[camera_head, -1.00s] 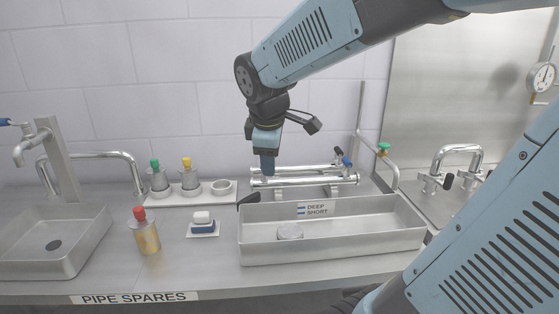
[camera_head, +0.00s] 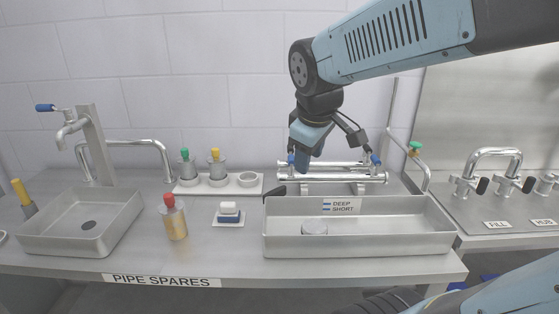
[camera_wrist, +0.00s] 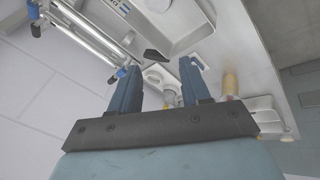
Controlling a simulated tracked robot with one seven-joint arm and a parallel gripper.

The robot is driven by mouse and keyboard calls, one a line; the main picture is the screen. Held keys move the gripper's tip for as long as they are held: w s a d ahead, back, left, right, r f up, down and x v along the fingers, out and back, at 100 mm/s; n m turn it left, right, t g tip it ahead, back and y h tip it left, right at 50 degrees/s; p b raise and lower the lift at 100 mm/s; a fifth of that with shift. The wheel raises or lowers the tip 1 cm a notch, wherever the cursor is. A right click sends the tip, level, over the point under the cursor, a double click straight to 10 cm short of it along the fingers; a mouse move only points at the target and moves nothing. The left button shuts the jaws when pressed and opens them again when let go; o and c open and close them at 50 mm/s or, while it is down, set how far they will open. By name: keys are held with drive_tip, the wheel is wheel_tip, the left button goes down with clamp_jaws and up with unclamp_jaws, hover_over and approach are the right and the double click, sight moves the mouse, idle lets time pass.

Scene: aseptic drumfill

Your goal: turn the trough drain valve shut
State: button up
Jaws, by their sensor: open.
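The long steel trough (camera_head: 385,243) stands on the bench with a label reading DEEP and SHORT. A black lever handle (camera_head: 275,191) sticks out at the trough's left end, which looks like the drain valve; it also shows in the wrist view (camera_wrist: 152,55). The valve body is not clear. My gripper (camera_head: 303,162) hangs above and behind the trough's left part, near the chrome pipes. In the wrist view my gripper (camera_wrist: 160,76) is open and empty, the black lever showing beyond its two fingers, apart from them.
Two chrome pipes (camera_head: 335,177) with blue ends lie behind the trough. A rack (camera_head: 217,190) with green- and yellow-topped pots, a red-topped bottle (camera_head: 175,218) and a white-and-blue block (camera_head: 229,212) stand left. A sink (camera_head: 82,232) is farther left. A round puck (camera_head: 314,228) lies in the trough.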

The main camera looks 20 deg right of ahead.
drive_tip(key=w+a+f+n+g+h, duration=0.1)
drive_tip(key=w+a+f+n+g, duration=0.15)
drive_tip(key=w+n, duration=0.65)
drive_tip(key=n+h, duration=0.2)
drive_tip(key=n, duration=0.4)
approach(278, 189)
drive_tip(key=x, duration=0.9)
drive_tip(key=shift+d, duration=0.1)
clamp_jaws()
